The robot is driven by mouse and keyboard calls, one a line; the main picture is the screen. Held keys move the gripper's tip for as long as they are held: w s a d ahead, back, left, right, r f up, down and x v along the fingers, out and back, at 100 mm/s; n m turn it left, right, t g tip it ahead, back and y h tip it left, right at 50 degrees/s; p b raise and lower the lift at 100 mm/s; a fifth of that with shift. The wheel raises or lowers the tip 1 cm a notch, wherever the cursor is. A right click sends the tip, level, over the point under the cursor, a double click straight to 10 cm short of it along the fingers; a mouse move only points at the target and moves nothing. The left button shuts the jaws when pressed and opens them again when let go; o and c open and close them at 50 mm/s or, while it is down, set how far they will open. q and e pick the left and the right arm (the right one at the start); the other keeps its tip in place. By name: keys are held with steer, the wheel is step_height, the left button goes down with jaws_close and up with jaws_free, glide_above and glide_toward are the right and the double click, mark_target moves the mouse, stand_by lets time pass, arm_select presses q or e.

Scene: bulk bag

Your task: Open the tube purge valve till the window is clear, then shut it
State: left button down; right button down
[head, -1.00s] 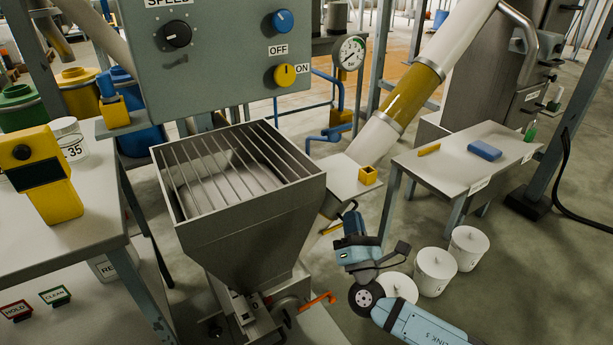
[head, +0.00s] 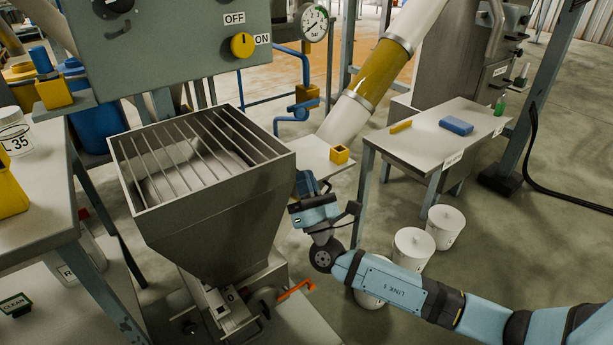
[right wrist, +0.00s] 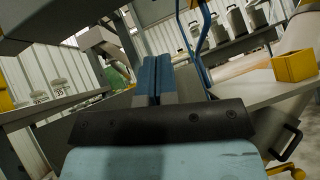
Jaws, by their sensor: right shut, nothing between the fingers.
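The slanted white tube has a window (head: 372,76) filled with yellow-brown material. A blue valve with a lever (head: 304,108) sits on the blue pipe below the gauge (head: 314,22); I cannot tell from a label that it is the purge valve. An orange handle (head: 296,290) shows under the hopper (head: 215,205). My right gripper (head: 307,183) is just right of the hopper's rim, below and in front of the blue valve, apart from it. In the right wrist view its blue fingers (right wrist: 154,78) are together and empty. My left gripper is not in view.
A small yellow box (head: 339,154) stands on a pale plate behind my right gripper. A side table (head: 430,135) with a blue block (head: 456,126) is at the right. White tubs (head: 445,222) stand on the floor beside my right arm. The control panel (head: 160,45) hangs above the hopper.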

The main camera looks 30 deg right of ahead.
mark_target(292, 112)
steer(key=x, duration=0.3)
steer(key=s+r+x, duration=0.1)
steer(key=x, duration=0.5)
steer(key=shift+s+d+r+b, duration=0.2)
steer(key=shift+d+b, duration=0.1)
steer(key=shift+b, duration=0.05)
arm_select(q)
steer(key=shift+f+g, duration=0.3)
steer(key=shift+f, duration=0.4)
arm_select(e)
steer(key=shift+d+r, duration=0.2)
steer(key=shift+r, duration=0.4)
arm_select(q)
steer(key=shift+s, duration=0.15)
arm_select(e)
steer(key=shift+w+m+h, duration=0.15)
steer(key=shift+m+h, duration=0.15)
steer(key=shift+h, duration=0.2)
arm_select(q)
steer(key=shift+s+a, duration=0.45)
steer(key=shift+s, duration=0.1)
arm_select(e)
steer(key=shift+a+r+m+h, duration=0.15)
steer(key=shift+r+m+h, duration=0.1)
steer(key=shift+m+h, duration=0.25)
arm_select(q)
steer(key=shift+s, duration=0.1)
